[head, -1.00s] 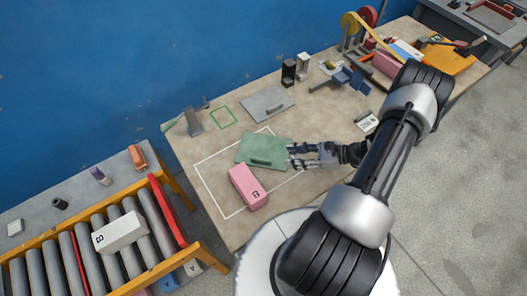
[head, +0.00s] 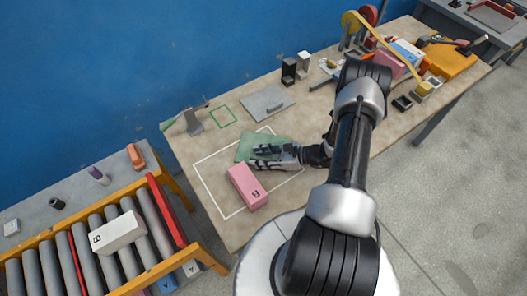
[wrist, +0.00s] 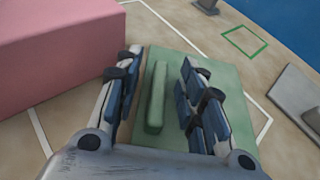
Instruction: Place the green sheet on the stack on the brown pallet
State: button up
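In the wrist view, the sheet (wrist: 228,88) carries a raised green handle bar (wrist: 157,98). My gripper (head: 257,156) is open above the sheet. In the wrist view, the fingers (wrist: 160,62) stand on both sides of the handle, with a visible gap on each side. I cannot clearly make out a brown pallet or a stack on one.
A pink block (head: 247,186) stands close beside the sheet and gripper. A grey sheet with a handle (head: 262,106) lies behind, near a small green outline (head: 222,117). A grey stand (head: 194,122) is at the left. A roller conveyor (head: 120,258) adjoins the bench. Tape rolls and boxes crowd the far right.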

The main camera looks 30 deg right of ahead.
jog(key=shift+c, duration=0.6)
grip_shut()
